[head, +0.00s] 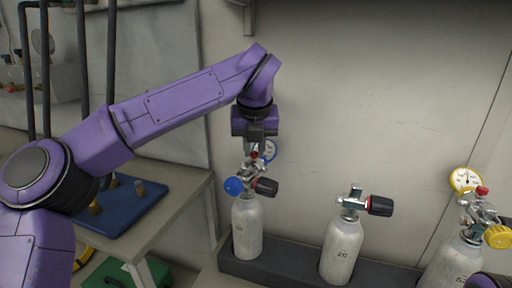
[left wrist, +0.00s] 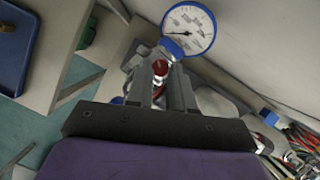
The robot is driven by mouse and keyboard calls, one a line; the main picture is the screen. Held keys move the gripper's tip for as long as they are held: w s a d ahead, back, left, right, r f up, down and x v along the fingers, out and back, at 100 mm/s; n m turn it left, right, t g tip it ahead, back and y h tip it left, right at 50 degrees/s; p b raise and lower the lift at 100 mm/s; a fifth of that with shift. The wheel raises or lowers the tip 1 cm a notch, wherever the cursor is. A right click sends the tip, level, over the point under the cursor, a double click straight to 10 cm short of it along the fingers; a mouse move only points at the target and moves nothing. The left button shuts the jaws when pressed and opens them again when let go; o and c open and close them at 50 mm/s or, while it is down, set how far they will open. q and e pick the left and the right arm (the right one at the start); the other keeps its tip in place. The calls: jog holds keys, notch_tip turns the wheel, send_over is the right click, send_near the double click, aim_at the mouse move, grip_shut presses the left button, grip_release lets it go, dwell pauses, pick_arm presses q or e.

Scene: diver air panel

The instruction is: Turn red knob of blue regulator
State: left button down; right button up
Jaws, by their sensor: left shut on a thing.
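The blue regulator sits on top of the left grey cylinder (head: 248,228). It has a blue-rimmed gauge (head: 269,150) and a blue round part (head: 233,186). The gauge also shows in the left wrist view (left wrist: 190,29), with its needle pointing to the left. My left gripper (head: 255,150) points down from above at the regulator. Its fingers (left wrist: 162,85) are shut on the red knob (left wrist: 161,67), whose top shows between them. The red knob shows as a small red spot in the head view (head: 254,155). My right gripper is not in view.
A middle cylinder (head: 342,250) with a black-and-red valve handle and a right cylinder with a yellow gauge (head: 466,180) stand along the wall. A bench with a blue mat (head: 128,205) is at the left. A green case (head: 115,273) lies below.

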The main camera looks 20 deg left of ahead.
pick_arm(q)
jog(key=m+h+p, duration=0.1)
jog(key=m, duration=0.2)
jog(key=shift+a+r, duration=0.1)
jog(key=shift+a, duration=0.05)
jog(key=m+h+p, duration=0.1)
jog(key=m+p, duration=0.1)
jog(key=shift+a+r+m, duration=0.1)
jog(key=shift+a+m, duration=0.05)
jog(key=shift+m, duration=0.15)
jog(key=m+h+p, duration=0.1)
jog(key=m+p, duration=0.2)
jog(key=shift+a, duration=0.15)
jog(key=shift+w+m+g+h+p, duration=0.1)
jog(key=shift+m+g+h+p, duration=0.25)
jog(key=shift+m+p, duration=0.7)
jog(key=shift+a+m+h+p, duration=0.1)
jog(key=shift+m+h+p, duration=0.15)
jog(key=shift+m+p, duration=0.25)
jog(key=shift+f, duration=0.2)
jog(key=c, duration=1)
grip_release()
jog(key=v, duration=1)
jog(key=shift+a+r, duration=0.1)
jog(key=shift+r, duration=0.15)
